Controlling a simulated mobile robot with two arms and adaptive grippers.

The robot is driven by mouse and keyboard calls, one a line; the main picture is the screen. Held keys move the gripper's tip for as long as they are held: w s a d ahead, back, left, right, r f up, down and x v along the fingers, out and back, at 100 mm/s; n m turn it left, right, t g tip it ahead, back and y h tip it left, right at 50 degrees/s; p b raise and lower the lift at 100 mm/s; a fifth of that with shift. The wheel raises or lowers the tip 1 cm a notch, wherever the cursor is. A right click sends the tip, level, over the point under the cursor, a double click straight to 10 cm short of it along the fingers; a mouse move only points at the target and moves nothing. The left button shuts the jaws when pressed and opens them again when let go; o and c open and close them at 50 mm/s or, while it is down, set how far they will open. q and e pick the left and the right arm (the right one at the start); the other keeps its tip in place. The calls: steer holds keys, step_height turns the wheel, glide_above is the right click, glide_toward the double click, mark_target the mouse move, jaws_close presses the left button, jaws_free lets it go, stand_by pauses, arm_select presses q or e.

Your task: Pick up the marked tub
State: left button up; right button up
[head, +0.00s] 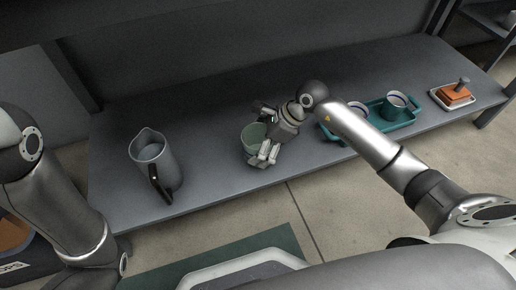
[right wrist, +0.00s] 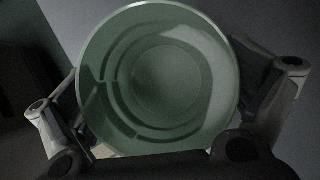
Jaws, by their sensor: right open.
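A pale green round tub (head: 251,137) stands on the grey shelf, left of the middle in the head view. My right gripper (head: 266,155) is at the tub's right front side and hides part of it. In the right wrist view the tub (right wrist: 165,70) shows its open top and empty inside, large between the two fingers. My right gripper (right wrist: 165,115) is open there, one finger on each side of the tub. I cannot tell whether the fingers touch it. No mark shows clearly on the tub. My left arm is at the left edge, its gripper out of sight.
A grey pitcher (head: 152,160) with a dark handle stands to the left on the shelf (head: 215,185). A teal tray (head: 408,122) with cups (head: 396,104) is to the right. Farther right, an orange block (head: 455,93) sits on a small white tray (head: 440,98).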

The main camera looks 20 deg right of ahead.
steer(key=c, duration=1.1)
steer(key=shift+r, duration=0.1)
